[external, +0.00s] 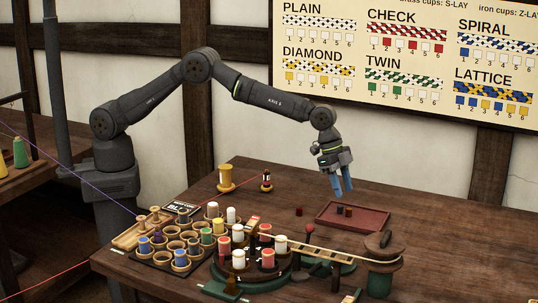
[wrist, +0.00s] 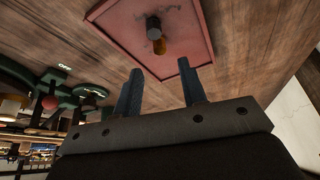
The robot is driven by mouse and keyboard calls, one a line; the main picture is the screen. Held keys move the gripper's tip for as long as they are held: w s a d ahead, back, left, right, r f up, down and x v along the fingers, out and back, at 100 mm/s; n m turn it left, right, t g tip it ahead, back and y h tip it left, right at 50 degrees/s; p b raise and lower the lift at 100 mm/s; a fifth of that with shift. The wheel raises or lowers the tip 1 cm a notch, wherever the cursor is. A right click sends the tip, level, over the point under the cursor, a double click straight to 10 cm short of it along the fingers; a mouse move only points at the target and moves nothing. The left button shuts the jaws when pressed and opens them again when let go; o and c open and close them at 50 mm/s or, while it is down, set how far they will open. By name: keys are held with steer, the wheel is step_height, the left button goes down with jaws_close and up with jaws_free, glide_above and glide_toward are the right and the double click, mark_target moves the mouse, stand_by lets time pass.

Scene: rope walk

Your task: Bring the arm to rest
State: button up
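My gripper (external: 342,190) hangs in the air above the back right of the table (external: 440,215), fingers pointing down. Its two blue fingers are apart with nothing between them, as the wrist view (wrist: 160,66) also shows. The fingers appear clear of the tray and pieces.
A small dark block (external: 299,211) sits left of the tray. A bobbin rack (external: 165,258) is at left. A wall chart (external: 400,60) hangs behind.

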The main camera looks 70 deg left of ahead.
mark_target(350, 210)
steer(key=x, duration=0.6)
steer(key=shift+r, duration=1.3)
steer(key=shift+f, duration=0.1)
